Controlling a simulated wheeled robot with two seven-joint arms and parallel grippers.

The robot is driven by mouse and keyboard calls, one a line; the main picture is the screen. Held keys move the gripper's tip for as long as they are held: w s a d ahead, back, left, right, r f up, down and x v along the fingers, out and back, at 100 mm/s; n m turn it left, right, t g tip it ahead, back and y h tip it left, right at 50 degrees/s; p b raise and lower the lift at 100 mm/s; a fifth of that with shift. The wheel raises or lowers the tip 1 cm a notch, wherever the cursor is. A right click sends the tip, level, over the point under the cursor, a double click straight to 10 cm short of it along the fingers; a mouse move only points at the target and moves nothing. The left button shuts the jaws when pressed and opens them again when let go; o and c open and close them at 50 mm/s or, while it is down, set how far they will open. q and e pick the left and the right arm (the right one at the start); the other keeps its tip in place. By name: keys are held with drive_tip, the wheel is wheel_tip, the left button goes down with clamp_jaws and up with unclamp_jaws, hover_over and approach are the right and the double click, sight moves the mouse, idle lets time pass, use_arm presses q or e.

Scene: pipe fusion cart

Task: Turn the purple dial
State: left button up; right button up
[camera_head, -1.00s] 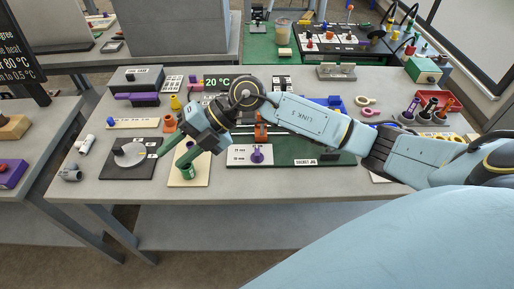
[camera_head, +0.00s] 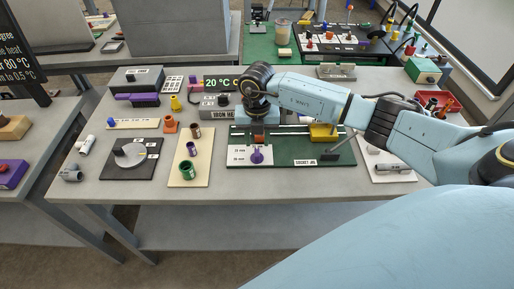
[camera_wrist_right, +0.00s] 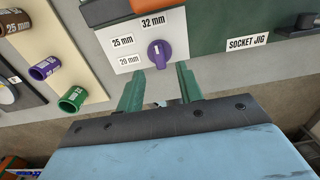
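The purple dial (camera_head: 257,157) stands on a white label panel on the green socket jig board (camera_head: 322,176). In the right wrist view the dial (camera_wrist_right: 160,53) has a white mark, with labels 20 mm, 25 mm and 32 mm (camera_wrist_right: 153,21) around it. My right gripper (camera_wrist_right: 160,88) is open and empty. Its two green fingers point at the dial, one toward each side of it and apart from it in the picture; the remaining depth is hard to judge. In the head view the fingers are hard to make out against the board. My left gripper is not in view.
A beige board (camera_head: 191,176) with brown, purple and green pipe sockets stands left of the jig. Further left is a dark plate with a grey disc (camera_head: 129,153). The grey iron heater box (camera_head: 215,112) is behind. A yellow block (camera_head: 323,132) sits on the jig.

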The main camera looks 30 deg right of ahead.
sight(257, 152)
wheel_tip(257, 152, down, 5)
drive_tip(key=shift+r, duration=0.1)
idle(0.3)
clamp_jaws()
